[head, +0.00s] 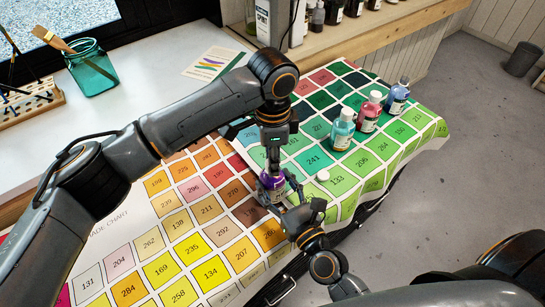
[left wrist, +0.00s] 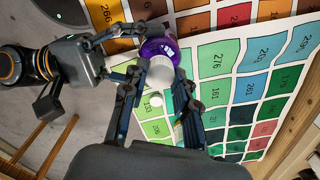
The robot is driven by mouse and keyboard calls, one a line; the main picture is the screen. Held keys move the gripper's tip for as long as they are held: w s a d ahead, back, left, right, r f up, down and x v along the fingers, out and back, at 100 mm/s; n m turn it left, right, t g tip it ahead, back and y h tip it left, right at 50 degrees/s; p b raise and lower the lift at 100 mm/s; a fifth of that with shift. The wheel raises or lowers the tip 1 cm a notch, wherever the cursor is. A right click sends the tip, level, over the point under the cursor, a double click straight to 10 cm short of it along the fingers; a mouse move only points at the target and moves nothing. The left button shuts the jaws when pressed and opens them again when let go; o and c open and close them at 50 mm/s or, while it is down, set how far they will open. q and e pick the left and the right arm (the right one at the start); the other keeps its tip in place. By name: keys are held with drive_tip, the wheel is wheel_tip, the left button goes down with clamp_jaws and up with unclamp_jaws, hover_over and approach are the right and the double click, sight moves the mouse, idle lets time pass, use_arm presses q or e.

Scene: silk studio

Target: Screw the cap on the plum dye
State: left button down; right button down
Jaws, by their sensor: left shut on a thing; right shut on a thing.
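The plum dye bottle (head: 271,184) is purple with a pale label and stands out below my left gripper; it also shows in the left wrist view (left wrist: 160,48). A loose white cap (head: 323,175) lies on the chart to the right of the bottle, apart from both grippers, and shows in the left wrist view (left wrist: 155,100).
Teal (head: 342,132), red (head: 369,114) and blue (head: 397,97) capped bottles stand on the shade chart (head: 375,182) to the right. A teal glass jar (head: 92,72) with brushes stands at the back left. A shelf with several bottles runs along the back.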

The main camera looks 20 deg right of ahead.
use_arm(q)
drive_tip(key=m, duration=1.5)
drive_tip(key=c, duration=1)
unclamp_jaws()
drive_tip(key=shift+o, duration=0.2)
drive_tip(key=shift+r, duration=0.1)
wheel_tip(320, 180, up, 12)
